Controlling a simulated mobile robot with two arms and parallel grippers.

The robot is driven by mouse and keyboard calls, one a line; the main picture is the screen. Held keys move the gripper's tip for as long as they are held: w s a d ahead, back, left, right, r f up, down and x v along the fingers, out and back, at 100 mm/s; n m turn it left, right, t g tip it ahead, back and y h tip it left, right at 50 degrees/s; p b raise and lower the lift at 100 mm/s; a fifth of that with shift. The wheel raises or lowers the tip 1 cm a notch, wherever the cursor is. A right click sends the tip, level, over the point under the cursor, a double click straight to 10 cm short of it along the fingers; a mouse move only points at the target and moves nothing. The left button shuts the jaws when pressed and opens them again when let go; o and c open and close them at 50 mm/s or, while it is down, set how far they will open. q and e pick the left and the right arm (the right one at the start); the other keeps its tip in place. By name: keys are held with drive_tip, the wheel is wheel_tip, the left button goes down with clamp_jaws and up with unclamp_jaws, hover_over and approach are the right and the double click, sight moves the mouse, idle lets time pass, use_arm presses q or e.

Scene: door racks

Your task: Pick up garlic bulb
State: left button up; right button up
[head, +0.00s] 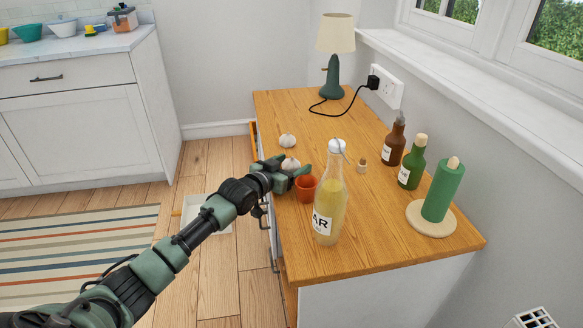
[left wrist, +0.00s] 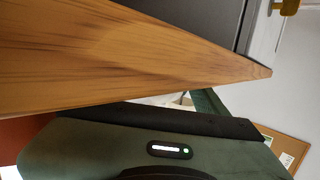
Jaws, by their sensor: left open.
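One white garlic bulb (head: 287,140) sits on the wooden cabinet top, beyond my left gripper. A second garlic bulb (head: 291,162) is right at my left gripper (head: 289,169), partly hidden by it. The gripper is open, over the left edge of the top. I cannot tell whether its fingers touch the bulb. The left wrist view shows the wooden top (left wrist: 110,55) and a green part of my gripper, but no garlic. My right gripper is not in view.
An orange-red pot (head: 305,188) stands close beside my left gripper, with a tall bottle of yellow liquid (head: 329,205) just right of it.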

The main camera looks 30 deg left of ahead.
use_arm(q)
drive_tip(key=c, duration=1.4)
drive_tip(key=shift+r, duration=0.1)
